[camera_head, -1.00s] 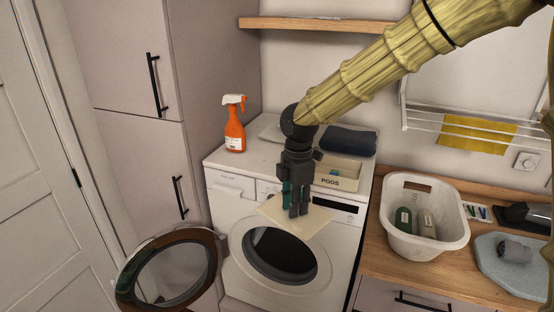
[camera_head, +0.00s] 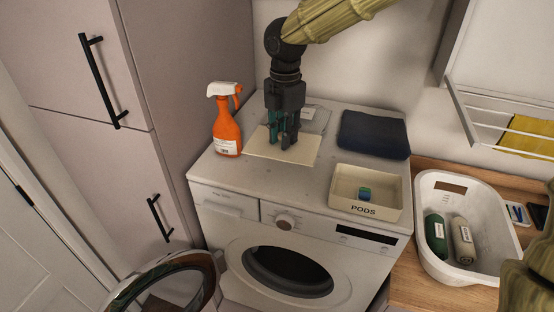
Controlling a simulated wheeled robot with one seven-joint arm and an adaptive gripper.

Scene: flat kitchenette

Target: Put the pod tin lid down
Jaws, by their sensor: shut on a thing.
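The pod tin lid (camera_head: 262,150) is a flat, cream-coloured panel at the left of the washing machine's top (camera_head: 305,182). It lies flat, at or just above the surface; I cannot tell whether it touches. My gripper (camera_head: 284,142) points down over the lid and is shut on it, with the fingers hiding the grip itself. The pod tin (camera_head: 366,209), a cream box marked PODS, stands open at the front right of the machine top, with a blue and green pod (camera_head: 365,194) inside.
An orange spray bottle (camera_head: 227,130) stands close left of the lid. A folded dark cloth (camera_head: 373,134) lies at the back right. A grey flat item (camera_head: 315,116) lies behind my gripper. A white basket (camera_head: 432,262) stands on the wooden counter. The machine's round door (camera_head: 150,300) hangs open.

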